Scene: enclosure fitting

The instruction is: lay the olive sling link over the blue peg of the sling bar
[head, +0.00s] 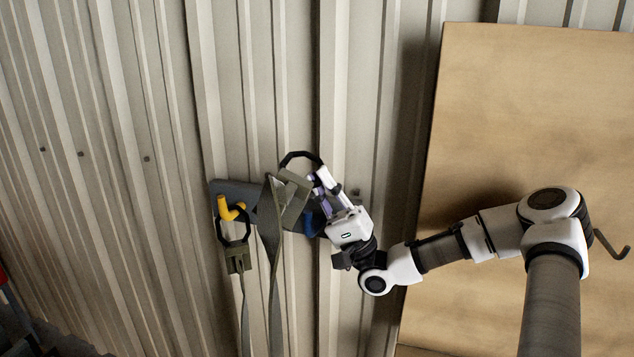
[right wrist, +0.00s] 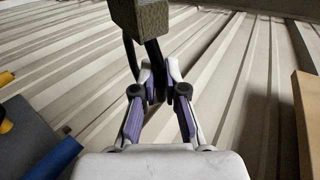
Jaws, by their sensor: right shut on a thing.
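The dark grey sling bar (head: 232,188) is fixed to the ribbed wall, with a yellow peg (head: 229,209) at its left and a blue peg (head: 309,224) at its right. The olive sling link (head: 293,198) has a black loop (head: 300,156) on top and a strap hanging below. My right gripper (head: 320,177) is shut on the black loop, as the right wrist view (right wrist: 159,80) also shows. The link is in front of the bar, its loop above the blue peg and apart from it. The blue peg is partly hidden in the head view. My left gripper is not in view.
A second olive link (head: 238,259) hangs by its black ring from the yellow peg, its strap running down. A large tan board (head: 520,110) stands at the right, with a dark hook (head: 612,248) near its edge. The wall left of the bar is clear.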

